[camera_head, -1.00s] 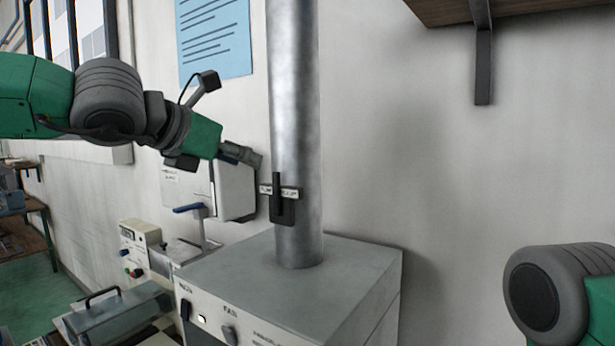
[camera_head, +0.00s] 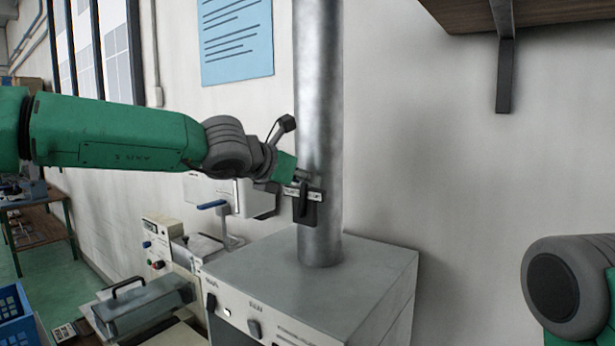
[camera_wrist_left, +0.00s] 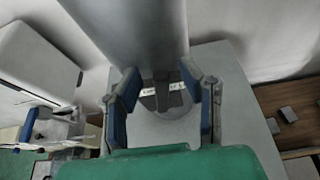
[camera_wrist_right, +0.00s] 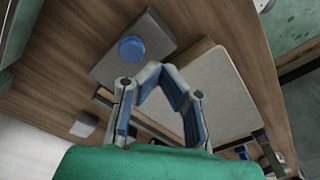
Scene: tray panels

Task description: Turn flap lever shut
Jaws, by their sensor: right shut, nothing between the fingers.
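The flap lever (camera_head: 304,207) is a small black handle, roughly upright in the head view, on a dark plate with a white label. It is on the front of a vertical metal pipe (camera_head: 319,90). My left gripper (camera_head: 303,180) reaches in from the left at the lever's upper end. In the left wrist view the left gripper's fingers (camera_wrist_left: 158,76) are apart, with the lever (camera_wrist_left: 161,92) between them; contact cannot be told. My right gripper (camera_wrist_right: 162,76) is shut and empty in the right wrist view, away from the lever.
The pipe rises from a grey box (camera_head: 330,272) with switches on its front. A white box (camera_head: 215,192) and a blue-handled device (camera_head: 222,213) stand behind and left of it. A blue notice (camera_head: 236,40) hangs on the wall. A shelf bracket (camera_head: 504,60) is at upper right.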

